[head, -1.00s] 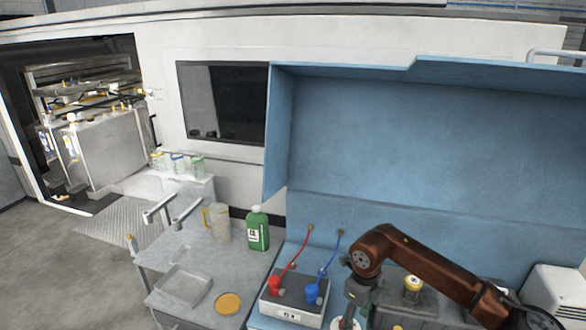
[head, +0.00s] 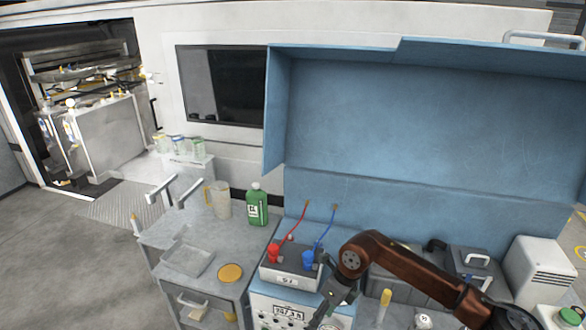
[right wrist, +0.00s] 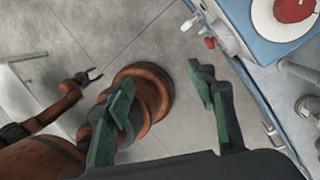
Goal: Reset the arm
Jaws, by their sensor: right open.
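My right arm comes in from the right in the head view, and its gripper (head: 332,304) hangs low in front of the blue bench, partly cut off by the lower edge. In the right wrist view the two green-grey fingers of this gripper (right wrist: 160,76) stand wide apart with nothing between them; grey floor and a brown arm part show behind. My left gripper is outside the head view. In the right wrist view a small dark gripper (right wrist: 88,77) on a brown arm, my left one, shows at the left with its fingers spread and empty.
A box with red and blue plugs (head: 290,268) stands on the bench beside my right gripper. A grey table (head: 215,247) holds a green bottle (head: 257,206), a jug (head: 218,198) and a tray (head: 187,260). The blue bench edge (right wrist: 245,80) runs close to the right finger.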

